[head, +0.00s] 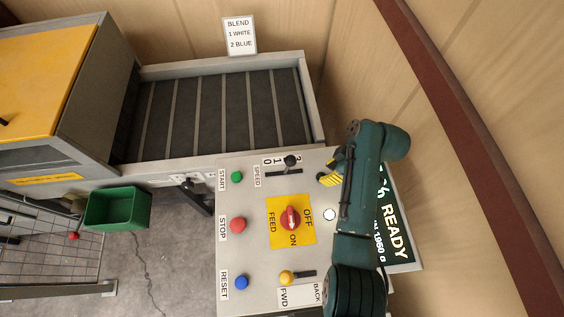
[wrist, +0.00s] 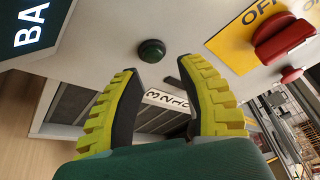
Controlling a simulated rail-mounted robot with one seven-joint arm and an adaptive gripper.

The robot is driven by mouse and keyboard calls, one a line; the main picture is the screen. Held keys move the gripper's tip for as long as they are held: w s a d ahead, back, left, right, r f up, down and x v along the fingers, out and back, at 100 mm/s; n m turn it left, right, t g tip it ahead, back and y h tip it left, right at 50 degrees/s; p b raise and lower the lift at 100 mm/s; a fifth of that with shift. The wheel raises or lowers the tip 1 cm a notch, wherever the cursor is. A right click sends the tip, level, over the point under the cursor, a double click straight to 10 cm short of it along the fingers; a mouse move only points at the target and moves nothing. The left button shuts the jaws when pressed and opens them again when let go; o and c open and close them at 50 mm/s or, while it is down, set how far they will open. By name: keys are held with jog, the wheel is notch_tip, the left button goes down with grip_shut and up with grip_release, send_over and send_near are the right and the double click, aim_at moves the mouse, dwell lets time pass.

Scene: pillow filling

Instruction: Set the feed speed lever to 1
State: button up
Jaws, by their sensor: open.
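The speed lever (head: 290,161) has a black knob over a slot at the top of the control panel, beside a 0 to 3 scale (head: 268,161). In the head view the knob overlaps the scale around 2, left of the 3; its exact setting is hard to tell. My gripper (head: 328,174) is just right of the lever, apart from it, with yellow fingers. In the wrist view my gripper (wrist: 170,90) is open and empty, and the scale (wrist: 165,100) shows between its fingers. The lever knob is not clearly visible there, perhaps behind the right finger.
A red feed knob (head: 290,218) on a yellow plate sits below the lever. The start button (head: 237,177) is left of it. A yellow-knobbed lever (head: 287,277) is lower down. A display (head: 395,225) stands at right, the conveyor (head: 220,108) behind.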

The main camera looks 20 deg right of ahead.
aim_at(288, 164)
jog(key=w+a+p, duration=0.1)
jog(key=w+a, duration=0.1)
jog(key=a, duration=0.1)
jog(key=w+a+p, duration=0.1)
jog(key=w+a, duration=0.1)
jog(key=a, duration=0.1)
jog(key=w+a, duration=0.3)
jog(key=a, duration=0.1)
jog(key=shift+a+r+p, duration=0.1)
jog(key=shift+r+p, duration=0.1)
jog(key=shift+p, duration=0.2)
jog(key=x, duration=0.2)
jog(key=shift+f, duration=0.35)
jog(key=shift+f+b, duration=0.25)
jog(key=shift+b, duration=0.05)
grip_shut()
